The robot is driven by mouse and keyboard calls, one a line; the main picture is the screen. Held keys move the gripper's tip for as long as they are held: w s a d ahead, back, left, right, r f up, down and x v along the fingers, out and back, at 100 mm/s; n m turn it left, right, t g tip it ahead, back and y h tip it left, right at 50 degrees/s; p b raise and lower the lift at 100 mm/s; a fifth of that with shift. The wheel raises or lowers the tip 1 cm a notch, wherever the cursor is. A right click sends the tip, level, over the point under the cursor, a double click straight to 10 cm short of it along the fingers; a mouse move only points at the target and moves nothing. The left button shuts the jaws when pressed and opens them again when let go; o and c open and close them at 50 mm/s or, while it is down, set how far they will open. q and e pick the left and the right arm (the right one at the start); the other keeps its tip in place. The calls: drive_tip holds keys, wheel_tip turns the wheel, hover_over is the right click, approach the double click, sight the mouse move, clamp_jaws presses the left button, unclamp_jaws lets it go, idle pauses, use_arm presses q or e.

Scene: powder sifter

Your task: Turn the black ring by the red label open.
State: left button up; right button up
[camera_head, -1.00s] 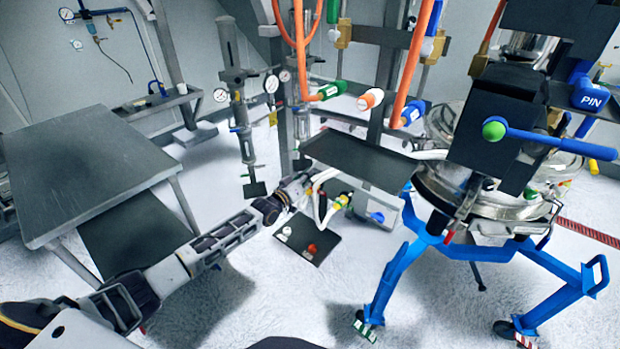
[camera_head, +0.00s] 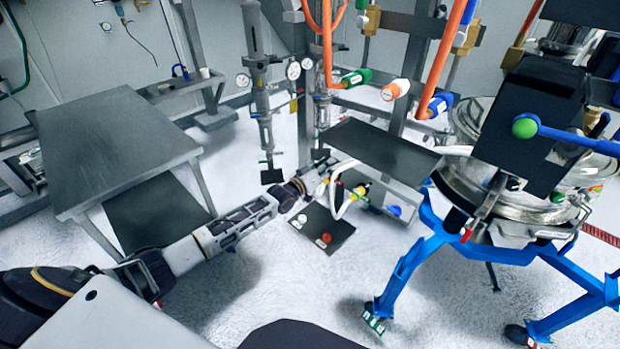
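My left arm reaches in from the lower left to a cluster of small fittings below a dark shelf (camera_head: 385,150). My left gripper (camera_head: 326,181) is small, dark and partly lost among white curved hoses (camera_head: 342,208) and a yellow-green fitting (camera_head: 360,190). I cannot tell whether its fingers are apart or touch anything. A small dark piece with a touch of red (camera_head: 332,190) lies close to the gripper. I cannot make out a black ring or a red label with certainty. My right gripper is out of view.
A black plate (camera_head: 338,240) below the gripper carries a red knob (camera_head: 326,238) and a white knob (camera_head: 302,218). A grey table (camera_head: 110,140) stands left. The blue-legged sifter (camera_head: 405,265) stands right. Orange hoses with green, white and blue ends hang above the shelf.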

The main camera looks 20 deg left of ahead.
use_arm(q)
drive_tip(key=v, duration=1.1)
drive_tip(key=shift+s, duration=0.25)
idle(0.5)
drive_tip(key=shift+a+r, duration=0.1)
drive_tip(key=shift+m, duration=0.3)
idle(0.3)
